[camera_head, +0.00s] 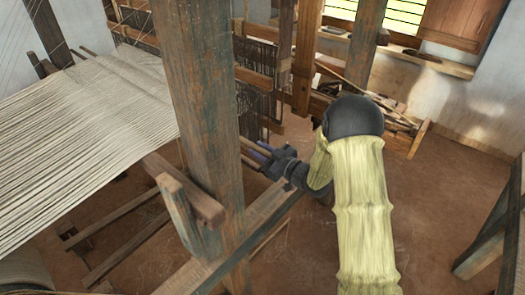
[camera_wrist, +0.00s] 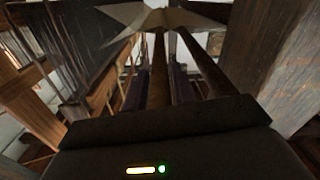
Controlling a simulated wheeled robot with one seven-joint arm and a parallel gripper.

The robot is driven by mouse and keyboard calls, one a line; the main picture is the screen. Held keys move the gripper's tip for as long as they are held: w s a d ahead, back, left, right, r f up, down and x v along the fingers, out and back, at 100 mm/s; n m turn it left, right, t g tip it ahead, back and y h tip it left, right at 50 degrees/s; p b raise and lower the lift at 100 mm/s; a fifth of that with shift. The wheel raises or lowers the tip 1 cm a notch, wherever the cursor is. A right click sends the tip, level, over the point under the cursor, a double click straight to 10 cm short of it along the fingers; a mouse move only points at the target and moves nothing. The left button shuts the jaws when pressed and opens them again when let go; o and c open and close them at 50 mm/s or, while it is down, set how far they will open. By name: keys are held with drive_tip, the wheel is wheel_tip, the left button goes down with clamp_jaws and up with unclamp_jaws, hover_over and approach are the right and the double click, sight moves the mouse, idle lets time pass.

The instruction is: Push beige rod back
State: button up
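My gripper (camera_head: 264,156) is beside the upright wooden post, with its dark fingers pointing left toward the loom. Two slim beige-brown rods show by the fingertips in the head view, one of them a beige rod (camera_head: 254,146). In the wrist view a beige-brown rod (camera_wrist: 159,72) runs away from me between the two dark fingers of my gripper (camera_wrist: 160,90). A second rod (camera_wrist: 204,62) runs to the right of the fingers. The fingers are apart; I cannot tell whether they touch the rod between them. The post hides the rods' far ends in the head view.
The thick wooden post (camera_head: 203,110) stands just left of my gripper. A horizontal beam (camera_head: 265,208) runs below it. Pale warp threads (camera_head: 85,130) stretch at the left. Dark heddles (camera_head: 252,105) hang behind. Brown floor (camera_head: 440,185) is open at the right.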

clamp_jaws()
drive_tip(key=shift+s+a+f+b, duration=0.1)
drive_tip(key=shift+s+a+b, duration=0.35)
drive_tip(key=shift+s+b, duration=0.2)
drive_tip(key=shift+o, duration=2.1)
unclamp_jaws()
drive_tip(key=shift+a, duration=0.1)
